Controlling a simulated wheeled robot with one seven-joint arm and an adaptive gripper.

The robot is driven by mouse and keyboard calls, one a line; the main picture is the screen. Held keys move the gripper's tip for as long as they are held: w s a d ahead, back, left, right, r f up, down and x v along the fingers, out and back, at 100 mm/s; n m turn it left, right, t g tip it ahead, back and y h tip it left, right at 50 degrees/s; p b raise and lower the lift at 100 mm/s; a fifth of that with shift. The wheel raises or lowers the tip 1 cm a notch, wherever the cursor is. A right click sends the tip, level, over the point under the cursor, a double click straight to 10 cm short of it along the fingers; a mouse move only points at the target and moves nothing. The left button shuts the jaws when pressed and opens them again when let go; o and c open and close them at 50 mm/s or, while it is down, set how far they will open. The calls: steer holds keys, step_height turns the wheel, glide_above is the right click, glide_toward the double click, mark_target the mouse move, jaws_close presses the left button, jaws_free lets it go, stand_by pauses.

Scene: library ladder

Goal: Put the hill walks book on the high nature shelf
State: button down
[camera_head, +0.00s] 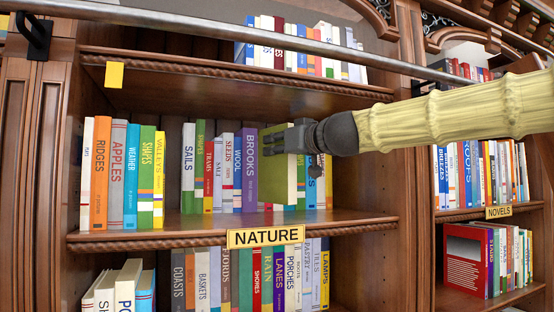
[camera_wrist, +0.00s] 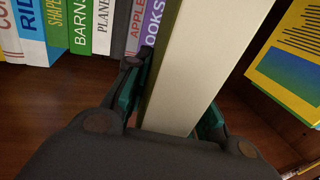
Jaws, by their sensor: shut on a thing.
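My gripper (camera_head: 300,140) is shut on an olive-green book (camera_head: 278,172), whose title I cannot read. In the wrist view, my gripper (camera_wrist: 172,108) has one dark finger on each side of it, and the book's pale page edges (camera_wrist: 208,50) face the camera. The book is upright at the shelf (camera_head: 175,232) above the NATURE sign (camera_head: 266,236), just right of the purple BROOKS book (camera_head: 249,165). Its far edge reaches to the row; I cannot tell whether its bottom rests on the board.
A blue-and-yellow book (camera_wrist: 290,60) stands right of the held book, with some space between. Books with RIDGES (camera_head: 101,170) and similar titles fill the shelf's left. A metal rail (camera_head: 250,38) crosses above. The NOVELS case (camera_head: 498,212) is at right.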

mark_target(277, 161)
steer(key=f, duration=0.1)
steer(key=w+f, duration=0.1)
steer(key=f, duration=0.1)
steer(key=shift+d+f, duration=0.1)
steer(key=shift+f, duration=0.25)
steer(key=shift+s, duration=0.35)
steer(key=shift+w, duration=0.15)
steer(key=c, duration=1.2)
jaws_free()
steer(key=shift+f, duration=0.1)
